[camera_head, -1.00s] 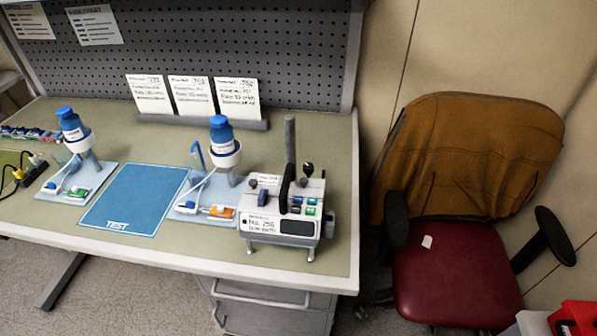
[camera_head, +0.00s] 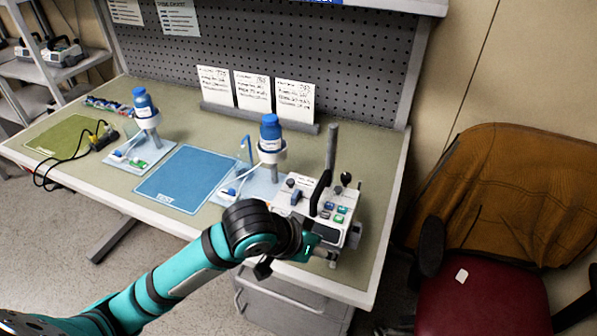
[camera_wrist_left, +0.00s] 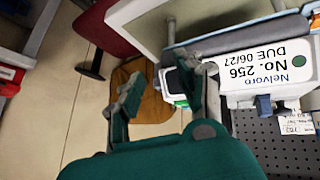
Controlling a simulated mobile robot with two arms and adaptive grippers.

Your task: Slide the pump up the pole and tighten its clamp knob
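The white pump (camera_head: 325,215), with a black handle, colored buttons and a dark screen, stands at the bench's right front corner. A grey upright pole (camera_head: 332,145) rises behind it. A small black knob (camera_head: 346,178) shows on top; I cannot tell whether it is the clamp knob. My left gripper (camera_head: 297,248) is at the pump's front left, partly hiding it. In the left wrist view, the left gripper (camera_wrist_left: 163,85) is open with nothing between its fingers; one finger overlaps the pump's edge, contact unclear. The pump's label (camera_wrist_left: 270,68) reads No. 256. My right gripper is out of view.
A blue TEST mat (camera_head: 188,178) lies left of the pump. Blue-capped bottles (camera_head: 270,133) (camera_head: 146,108) stand on light trays beside it. Cards (camera_head: 253,92) lean by the pegboard. A chair (camera_head: 495,190) with a brown cover stands right of the bench.

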